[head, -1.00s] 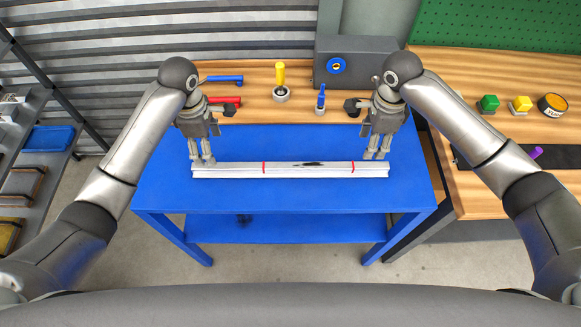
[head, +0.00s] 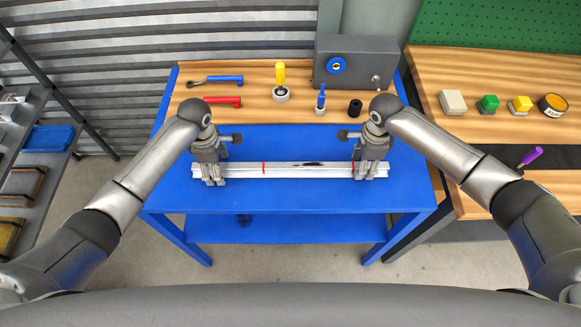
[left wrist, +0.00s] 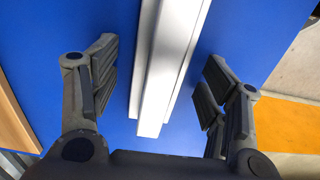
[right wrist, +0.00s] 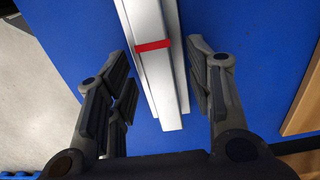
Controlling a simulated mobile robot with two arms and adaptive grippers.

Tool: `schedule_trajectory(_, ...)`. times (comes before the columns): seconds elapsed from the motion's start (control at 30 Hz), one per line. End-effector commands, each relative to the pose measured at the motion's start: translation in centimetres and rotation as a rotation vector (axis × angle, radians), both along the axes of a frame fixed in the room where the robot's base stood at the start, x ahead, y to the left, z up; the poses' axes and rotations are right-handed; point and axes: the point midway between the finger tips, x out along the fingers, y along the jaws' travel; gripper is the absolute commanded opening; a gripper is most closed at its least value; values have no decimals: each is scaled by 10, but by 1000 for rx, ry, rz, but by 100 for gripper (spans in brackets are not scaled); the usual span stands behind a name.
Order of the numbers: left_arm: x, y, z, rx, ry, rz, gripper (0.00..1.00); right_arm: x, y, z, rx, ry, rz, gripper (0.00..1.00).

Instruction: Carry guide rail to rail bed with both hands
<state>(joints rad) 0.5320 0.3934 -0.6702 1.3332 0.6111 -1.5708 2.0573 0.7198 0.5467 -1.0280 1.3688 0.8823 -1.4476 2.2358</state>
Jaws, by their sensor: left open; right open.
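The guide rail (head: 310,170) is a long white-grey bar with two red bands and a dark smudge, lying on the blue table (head: 285,200). My left gripper (head: 212,180) is open over the rail's left end. In the left wrist view the rail (left wrist: 168,70) runs between the spread fingers (left wrist: 158,85), apart from them. My right gripper (head: 368,173) is open over the rail's right end, near the right red band. In the right wrist view the rail (right wrist: 153,70) with a red band lies between the open fingers (right wrist: 163,88). I cannot make out a rail bed.
Behind the blue table a wooden top holds red (head: 222,101) and blue (head: 217,79) handled tools, a yellow-handled tool (head: 280,75), a black cylinder (head: 355,107) and a grey box (head: 355,62). A wooden bench (head: 480,70) with buttons stands right. Shelves (head: 35,160) stand left.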

Motion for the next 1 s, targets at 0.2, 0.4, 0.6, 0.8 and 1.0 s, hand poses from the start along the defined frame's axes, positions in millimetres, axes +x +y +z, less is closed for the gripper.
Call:
schedule_trajectory(0.2,0,0,0,0,0,0,62,0,0,0,0,0,0,40)
schedule_trajectory(0.4,0,0,0,-1,0,0,36,0,0,0,0,0,0,15)
schedule_trajectory(0.6,0,0,0,-1,-1,0,10,0,0,0,0,0,0,0)
schedule_trajectory(0.8,0,0,1,-1,-1,0,0,0,0,0,0,0,0,0)
schedule_trajectory(1.0,0,0,1,-1,-1,0,0,0,0,1,0,0,0,0)
